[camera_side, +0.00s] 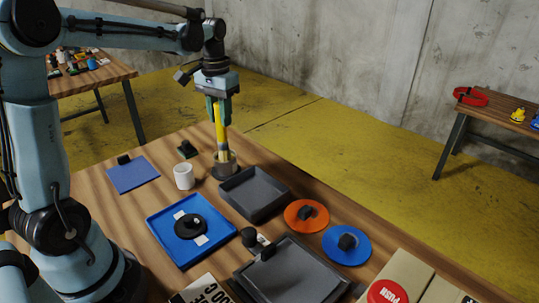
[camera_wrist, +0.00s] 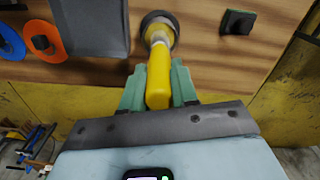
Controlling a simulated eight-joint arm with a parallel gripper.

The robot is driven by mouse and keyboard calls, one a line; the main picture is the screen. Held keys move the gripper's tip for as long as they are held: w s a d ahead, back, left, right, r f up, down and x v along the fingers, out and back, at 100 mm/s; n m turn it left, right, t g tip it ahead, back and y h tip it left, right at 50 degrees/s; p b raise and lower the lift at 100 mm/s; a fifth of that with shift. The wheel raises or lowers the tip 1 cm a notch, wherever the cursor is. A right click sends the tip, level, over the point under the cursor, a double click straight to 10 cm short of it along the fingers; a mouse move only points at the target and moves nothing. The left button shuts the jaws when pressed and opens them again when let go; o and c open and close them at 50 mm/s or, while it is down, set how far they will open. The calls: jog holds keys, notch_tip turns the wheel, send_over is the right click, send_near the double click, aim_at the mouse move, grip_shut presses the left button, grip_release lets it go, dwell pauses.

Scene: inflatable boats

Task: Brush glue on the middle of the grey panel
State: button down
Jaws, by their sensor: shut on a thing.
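My gripper (camera_side: 219,100) is shut on the yellow handle of a brush (camera_side: 220,125), held upright, bristle end down. The brush also shows between the green fingers in the wrist view (camera_wrist: 159,75). Its lower end is at a small round pot with a dark base (camera_side: 225,170), seen as a dark round rim in the wrist view (camera_wrist: 172,20); the bristles are hidden. A large dark grey piece (camera_side: 300,275) with a black knob lies at the front; I cannot tell whether it is the panel alone or a panel in a tray.
An empty-looking dark grey tray (camera_side: 254,196) stands beside the pot, with a white mug (camera_side: 183,177) left of it. A blue tray (camera_side: 160,235) holds a black round piece. Orange (camera_side: 293,215) and blue (camera_side: 347,255) discs and a blue panel (camera_side: 130,177) lie around.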

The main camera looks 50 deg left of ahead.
dwell(0.4)
jog(key=shift+r, duration=3.5)
